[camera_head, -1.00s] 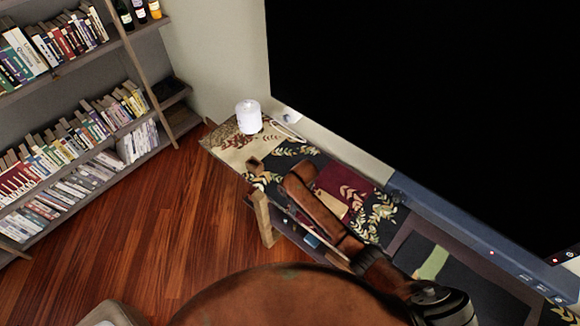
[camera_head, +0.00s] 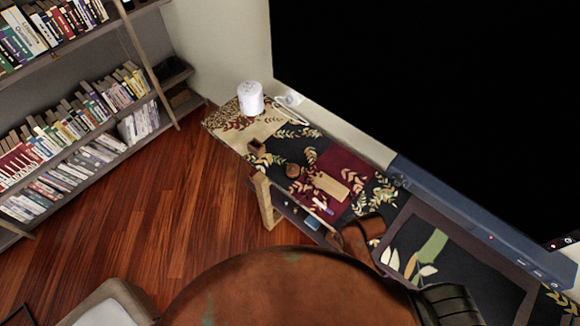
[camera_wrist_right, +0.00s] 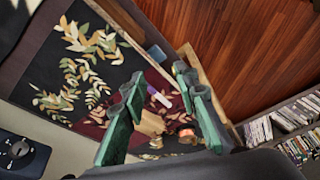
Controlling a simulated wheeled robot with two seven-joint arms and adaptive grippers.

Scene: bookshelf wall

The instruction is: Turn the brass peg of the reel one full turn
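A small round brown thing (camera_head: 293,170) lies on the patterned cloth of the long bench; it may be the reel, but it is too small to be sure. No brass peg can be made out on it. In the right wrist view a copper-coloured round thing (camera_wrist_right: 186,132) shows beyond my right gripper (camera_wrist_right: 160,82), between its green fingers. These fingers are spread apart with nothing between them, some way short of the bench. In the head view my brown arm link (camera_head: 362,236) hangs over the bench's near edge, and the gripper itself is hidden. My left gripper is not in view.
A tan wooden block (camera_head: 331,185) and a purple-and-white marker (camera_head: 322,207) lie near the round thing. A small dark brown box (camera_head: 257,147) and a white cylinder (camera_head: 250,98) stand farther left. A large black screen (camera_head: 430,90) rises behind. Bookshelves (camera_head: 75,130) stand left, across open floor.

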